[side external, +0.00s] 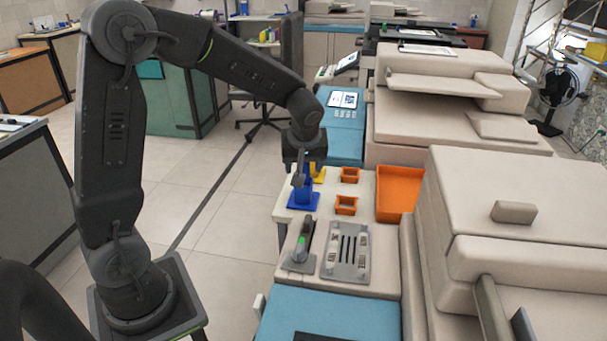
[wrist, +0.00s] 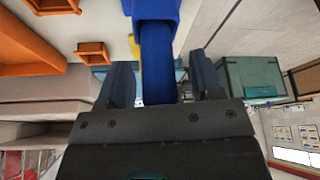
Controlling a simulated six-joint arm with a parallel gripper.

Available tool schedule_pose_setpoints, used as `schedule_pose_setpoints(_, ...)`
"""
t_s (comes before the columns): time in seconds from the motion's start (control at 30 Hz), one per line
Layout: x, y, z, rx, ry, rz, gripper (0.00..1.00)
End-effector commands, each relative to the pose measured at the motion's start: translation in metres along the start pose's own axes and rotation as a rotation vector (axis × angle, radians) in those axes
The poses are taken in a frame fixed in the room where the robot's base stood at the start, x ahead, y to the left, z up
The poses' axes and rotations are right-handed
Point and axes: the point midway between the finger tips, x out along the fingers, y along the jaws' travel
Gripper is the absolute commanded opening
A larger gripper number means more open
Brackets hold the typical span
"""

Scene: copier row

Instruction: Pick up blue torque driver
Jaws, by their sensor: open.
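The blue torque driver (side external: 306,190) shows in the side view as an upright blue shape above a square blue base (side external: 303,205), near the left edge of the light counter. My gripper (side external: 299,178) is right at its upper part, pointing down and partly hiding it. In the wrist view the blue driver (wrist: 158,58) runs between my two dark fingers, with a wider blue part at the top of the picture. My gripper (wrist: 163,78) is open, one finger on each side. A gap shows between the driver and each finger.
A yellow item (side external: 319,173) stands close behind the driver. Two small orange bins (side external: 346,206) and a larger orange tray (side external: 400,190) lie to the right. A grey slotted plate (side external: 345,262) and a grey handheld tool (side external: 301,246) are in front. Copiers (side external: 450,115) line the right.

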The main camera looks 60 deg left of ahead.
Motion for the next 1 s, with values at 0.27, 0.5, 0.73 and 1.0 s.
schedule_pose_setpoints(0.27,-0.001,0.000,0.000,0.000,0.000,0.000,0.35)
schedule_pose_setpoints(0.5,-0.001,0.000,0.000,0.000,0.000,0.000,0.12)
schedule_pose_setpoints(0.73,-0.001,0.000,0.000,0.000,0.001,0.001,0.06)
schedule_pose_setpoints(1.0,-0.026,0.001,-0.011,-0.003,0.004,0.004,0.06)
